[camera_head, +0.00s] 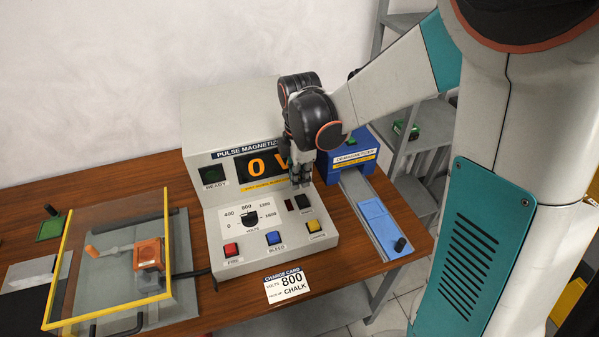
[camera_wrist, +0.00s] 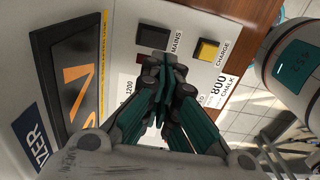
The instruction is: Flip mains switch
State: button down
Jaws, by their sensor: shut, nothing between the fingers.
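The pulse magnetizer (camera_head: 230,145) is a pale console on the wooden table, with an orange display (camera_head: 262,167) reading 0 V and a dark READY lamp (camera_head: 212,174). The mains switch (camera_head: 302,202) is a dark rocker on its sloped panel; in the wrist view it (camera_wrist: 154,38) shows beside the MAINS label. My gripper (camera_head: 301,180) is shut and empty, pointing down just above the switch in the head view. In the wrist view my gripper (camera_wrist: 163,75) has its closed fingertips close to the switch's edge; contact cannot be told. The fingers hide part of the panel.
Red FIRE (camera_head: 231,249), blue BLEED (camera_head: 273,238) and yellow CHARGE (camera_head: 313,226) buttons and a volts knob (camera_head: 249,217) sit nearby. A blue demagnetizer (camera_head: 347,158) stands right. A yellow-framed guard (camera_head: 105,255) stands left. A charge card (camera_head: 286,284) lies in front.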

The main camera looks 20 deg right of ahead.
aim_at(299, 206)
notch_tip(299, 206, down, 8)
jog(key=b, duration=0.2)
jog(key=shift+r+b, duration=0.25)
jog(key=shift+b, duration=0.1)
jog(key=shift+s+f+t, duration=0.15)
jog(key=shift+f+t, duration=0.2)
jog(key=shift+t, duration=0.05)
jog(key=shift+r, duration=0.1)
jog(key=shift+w+r, duration=0.25)
jog(key=shift+w, duration=0.6)
